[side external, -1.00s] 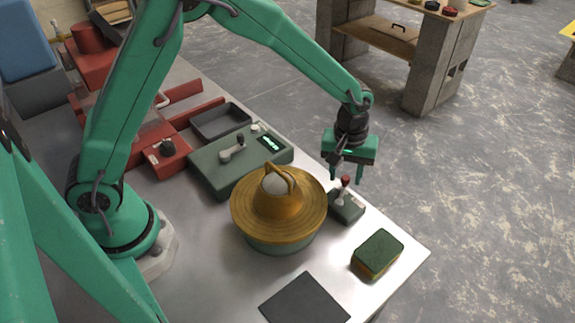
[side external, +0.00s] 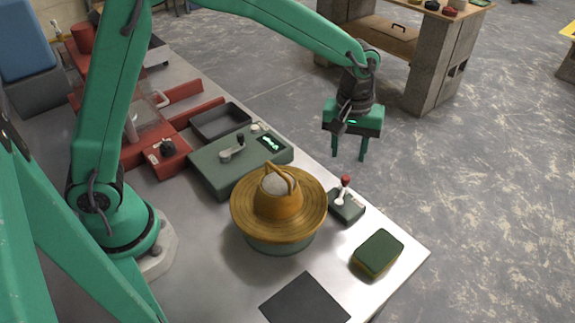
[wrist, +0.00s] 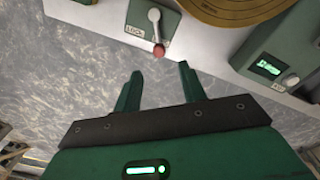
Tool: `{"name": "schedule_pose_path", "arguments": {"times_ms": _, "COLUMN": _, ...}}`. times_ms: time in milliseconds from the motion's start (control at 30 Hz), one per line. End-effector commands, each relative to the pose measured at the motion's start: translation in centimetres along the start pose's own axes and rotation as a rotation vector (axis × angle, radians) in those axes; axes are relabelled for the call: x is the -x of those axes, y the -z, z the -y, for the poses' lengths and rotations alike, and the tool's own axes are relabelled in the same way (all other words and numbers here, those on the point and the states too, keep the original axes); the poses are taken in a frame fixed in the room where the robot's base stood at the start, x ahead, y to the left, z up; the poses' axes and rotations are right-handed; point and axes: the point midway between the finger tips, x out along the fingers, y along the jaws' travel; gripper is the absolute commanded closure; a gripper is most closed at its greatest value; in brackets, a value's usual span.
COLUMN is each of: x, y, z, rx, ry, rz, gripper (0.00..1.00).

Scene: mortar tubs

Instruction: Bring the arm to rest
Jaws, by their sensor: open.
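My green gripper (side external: 348,156) hangs in the air past the table's right edge, above and behind the small lever box. Its two fingers are apart with nothing between them. In the wrist view my gripper (wrist: 159,85) is also open and empty, with the grey floor beyond its fingers. The small lever box (side external: 346,207) with a red-knobbed lever stands near the table edge. In the wrist view the lever box (wrist: 140,22) lies ahead of the fingertips, apart from them.
On the metal table (side external: 205,275) stand a tub with a yellow lid (side external: 310,212), a green control box (side external: 212,170), a dark tray (side external: 220,121), a green-topped sponge (side external: 378,252) and a dark mat (side external: 304,300). A block-legged bench (side external: 432,65) stands behind on the open floor.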

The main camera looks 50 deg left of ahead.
Motion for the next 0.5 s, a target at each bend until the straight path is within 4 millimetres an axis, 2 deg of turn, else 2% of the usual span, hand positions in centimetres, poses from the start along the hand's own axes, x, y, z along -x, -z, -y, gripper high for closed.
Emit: {"name": "schedule_pose_path", "arguments": {"times_ms": 500, "x": 0.65, "y": 0.03, "z": 0.26, "rx": -0.005, "ry": -0.003, "rz": -0.003, "gripper": 0.59}}
